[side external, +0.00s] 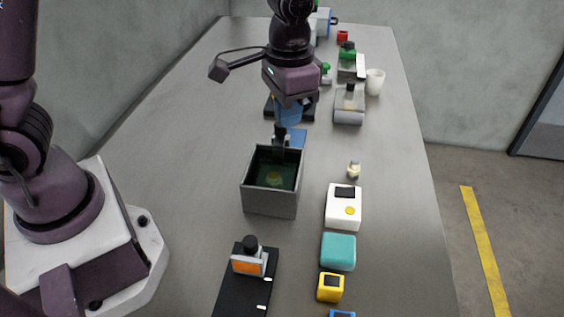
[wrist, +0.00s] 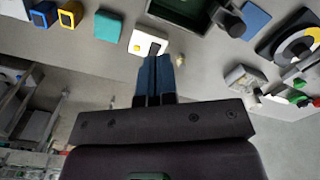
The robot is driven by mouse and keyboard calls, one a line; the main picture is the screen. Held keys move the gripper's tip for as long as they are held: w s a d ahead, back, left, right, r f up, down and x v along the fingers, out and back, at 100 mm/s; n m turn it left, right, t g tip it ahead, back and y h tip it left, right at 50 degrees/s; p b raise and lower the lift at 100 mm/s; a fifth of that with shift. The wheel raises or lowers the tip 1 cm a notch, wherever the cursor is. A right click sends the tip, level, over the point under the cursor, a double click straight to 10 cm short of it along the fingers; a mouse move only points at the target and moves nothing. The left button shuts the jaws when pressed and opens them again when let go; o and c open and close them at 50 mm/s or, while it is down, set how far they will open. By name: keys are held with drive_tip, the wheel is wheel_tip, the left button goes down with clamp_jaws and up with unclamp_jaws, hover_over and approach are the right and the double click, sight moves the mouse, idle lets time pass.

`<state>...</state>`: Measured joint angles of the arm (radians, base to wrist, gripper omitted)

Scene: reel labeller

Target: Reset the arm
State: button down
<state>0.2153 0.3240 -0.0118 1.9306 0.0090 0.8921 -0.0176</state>
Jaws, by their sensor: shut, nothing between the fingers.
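A white block (side external: 341,212), a teal block (side external: 338,252) and a yellow block (side external: 330,288) line the right side. A black stand with an orange-faced part (side external: 247,262) is in front. A blue piece (side external: 297,137) lies behind the box. The table's left side is clear.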

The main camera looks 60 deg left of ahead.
drive_tip(key=s+a+r+n+t, duration=0.1)
drive_tip(key=s+a+r+t, duration=0.1)
drive_tip(key=s+a+r, duration=0.2)
drive_tip(key=s+a+r+n+t, duration=0.1)
drive_tip(key=s+a+r+t, duration=0.2)
drive_tip(key=s+r, duration=0.5)
drive_tip(key=s+a, duration=0.1)
drive_tip(key=s, duration=0.3)
drive_tip(key=shift+s+r+t, duration=0.25)
drive_tip(key=shift+t, duration=0.05)
drive_tip(key=shift+a, duration=0.1)
drive_tip(key=w+d+f+m+g, duration=0.1)
drive_tip(key=w+d+f+m, duration=0.2)
drive_tip(key=w, duration=0.5)
drive_tip(key=w+d+f+m+g, duration=0.2)
drive_tip(key=w+d+f, duration=0.4)
drive_tip(key=w, duration=0.3)
drive_tip(key=w+d+f+m+g+h, duration=0.1)
drive_tip(key=w+d+f+m, duration=0.2)
drive_tip(key=w+d+f, duration=0.2)
drive_tip(key=w+f, duration=0.2)
drive_tip(key=w, duration=0.2)
drive_tip(key=shift+w+m+g, duration=0.25)
drive_tip(key=shift+m+g, duration=0.05)
